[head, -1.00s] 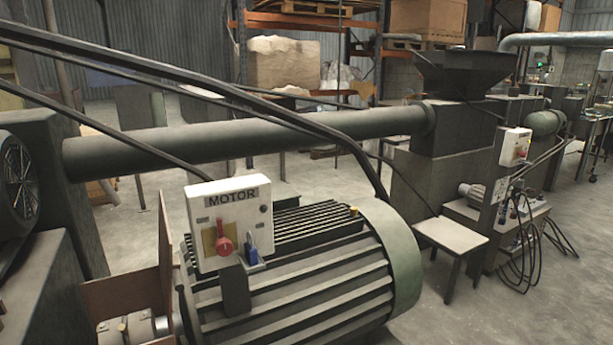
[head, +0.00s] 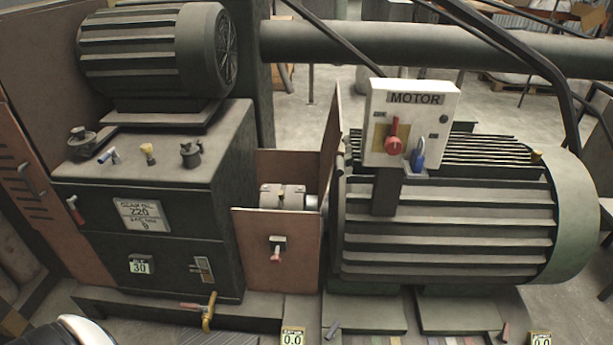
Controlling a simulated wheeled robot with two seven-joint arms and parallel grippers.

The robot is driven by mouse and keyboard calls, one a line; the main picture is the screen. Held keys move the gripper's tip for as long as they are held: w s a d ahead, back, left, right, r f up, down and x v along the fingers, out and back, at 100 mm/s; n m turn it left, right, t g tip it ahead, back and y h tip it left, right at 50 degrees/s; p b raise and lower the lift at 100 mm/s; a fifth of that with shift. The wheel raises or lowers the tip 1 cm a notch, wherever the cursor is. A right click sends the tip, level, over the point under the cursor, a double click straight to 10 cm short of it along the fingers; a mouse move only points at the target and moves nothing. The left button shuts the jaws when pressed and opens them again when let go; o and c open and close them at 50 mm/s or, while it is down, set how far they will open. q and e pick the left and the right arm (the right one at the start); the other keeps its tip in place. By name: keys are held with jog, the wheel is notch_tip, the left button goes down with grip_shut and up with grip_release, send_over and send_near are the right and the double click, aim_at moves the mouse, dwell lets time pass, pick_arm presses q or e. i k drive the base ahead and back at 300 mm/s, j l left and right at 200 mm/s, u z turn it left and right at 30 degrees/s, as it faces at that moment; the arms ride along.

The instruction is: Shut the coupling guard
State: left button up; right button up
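The coupling guard (head: 262,262) is a brown sheet-metal box between the gearbox and the motor, in the middle of the head view. Its top is open and a grey metal coupling (head: 283,196) on a shaft shows inside. A brown panel (head: 330,145) stands upright at the guard's right side, beside the motor; it looks like the raised lid. Neither of my grippers is in view.
A dark gearbox (head: 140,200) with a smaller motor (head: 155,60) on top stands left. The large ribbed motor (head: 450,230) stands right, with a white MOTOR switch box (head: 410,125) carrying a red knob and blue padlock. A brass pipe (head: 209,312) sticks out low in front.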

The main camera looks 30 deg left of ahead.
aim_at(332, 151)
jog(key=l+u, duration=0.2)
jog(key=u, duration=0.3)
jog(key=l+u, duration=0.15)
jog(key=u, duration=0.3)
jog(key=k+l+u, duration=0.1)
jog(key=u, duration=0.4)
jog(key=k+l, duration=0.25)
jog(key=l, duration=0.15)
jog(key=k+l, duration=0.25)
jog(key=l, duration=0.2)
jog(key=k+l, duration=0.25)
jog(key=l, duration=0.15)
jog(key=i+j+z, duration=0.25)
jog(key=i+j, duration=0.15)
jog(key=i+j+z, duration=0.3)
jog(key=i+j, duration=0.1)
jog(key=j, duration=0.05)
